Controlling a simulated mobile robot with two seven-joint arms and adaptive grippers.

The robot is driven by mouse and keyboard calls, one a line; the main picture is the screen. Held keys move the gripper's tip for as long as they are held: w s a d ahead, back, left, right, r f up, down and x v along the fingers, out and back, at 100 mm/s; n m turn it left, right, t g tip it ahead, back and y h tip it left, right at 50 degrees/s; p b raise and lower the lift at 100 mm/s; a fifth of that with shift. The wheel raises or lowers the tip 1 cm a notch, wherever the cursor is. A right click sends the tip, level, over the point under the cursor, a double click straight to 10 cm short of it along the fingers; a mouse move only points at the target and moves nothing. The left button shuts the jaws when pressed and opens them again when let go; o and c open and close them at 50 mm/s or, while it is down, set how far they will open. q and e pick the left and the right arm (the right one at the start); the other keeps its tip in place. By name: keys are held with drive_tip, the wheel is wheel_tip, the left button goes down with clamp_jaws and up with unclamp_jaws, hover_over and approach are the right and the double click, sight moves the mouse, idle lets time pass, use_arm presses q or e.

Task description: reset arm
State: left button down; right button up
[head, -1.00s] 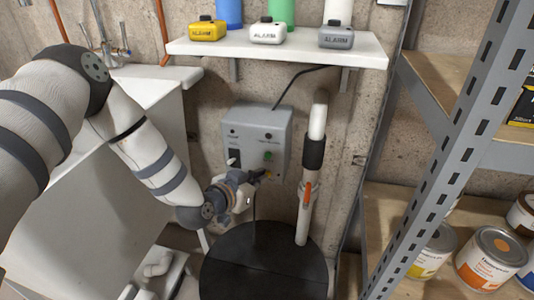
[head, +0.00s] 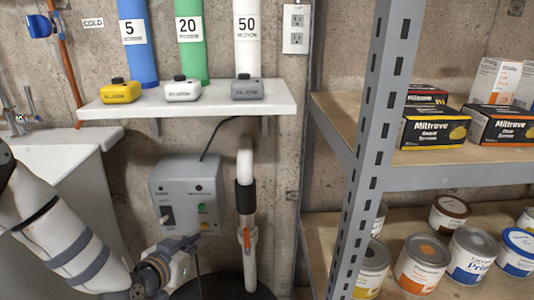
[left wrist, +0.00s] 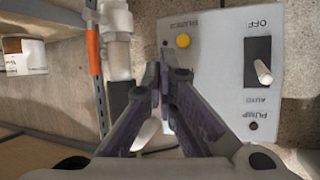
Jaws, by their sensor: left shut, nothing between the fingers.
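My left gripper (head: 195,240) is in front of the lower edge of a grey control box (head: 187,185) on the wall in the head view. In the left wrist view, its fingers (left wrist: 164,85) are together with nothing between them. The box face (left wrist: 215,85) looks upside down there, with a yellow round button (left wrist: 183,41) and a black-plated lever switch (left wrist: 260,70) marked OFF and AUTO. The fingertips overlap the box's edge in that view; I cannot tell whether they touch it. My right gripper is not in view.
A shelf (head: 270,107) with three alarm units is above. A metal rack (head: 370,150) with paint cans and boxes fills the right. A white cabinet (head: 95,190) stands left.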

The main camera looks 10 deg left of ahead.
use_arm(q)
drive_tip(key=s+d+f+g+h+p, duration=0.15)
drive_tip(key=s+d+f+g, duration=0.25)
drive_tip(key=s, duration=0.8)
drive_tip(key=s+d+f+g+y+p, duration=0.1)
drive_tip(key=s+d+f+g+p, duration=0.25)
drive_tip(key=s, duration=0.85)
drive_tip(key=s+a+r+n+g+p, duration=0.1)
drive_tip(key=s+g, duration=0.3)
drive_tip(key=s, duration=0.8)
drive_tip(key=s+a+r+n+g+y+p, duration=0.1)
drive_tip(key=s+r+g+p, duration=0.1)
drive_tip(key=s, duration=1)
drive_tip(key=shift+a+r+g+p, duration=0.4)
drive_tip(key=shift+r+g, duration=0.25)
drive_tip(key=shift+g, duration=0.4)
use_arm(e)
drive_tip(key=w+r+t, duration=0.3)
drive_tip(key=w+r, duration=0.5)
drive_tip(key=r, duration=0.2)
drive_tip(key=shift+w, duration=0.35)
use_arm(q)
drive_tip(key=shift+s+y, duration=0.1)
drive_tip(key=shift+y, duration=0.15)
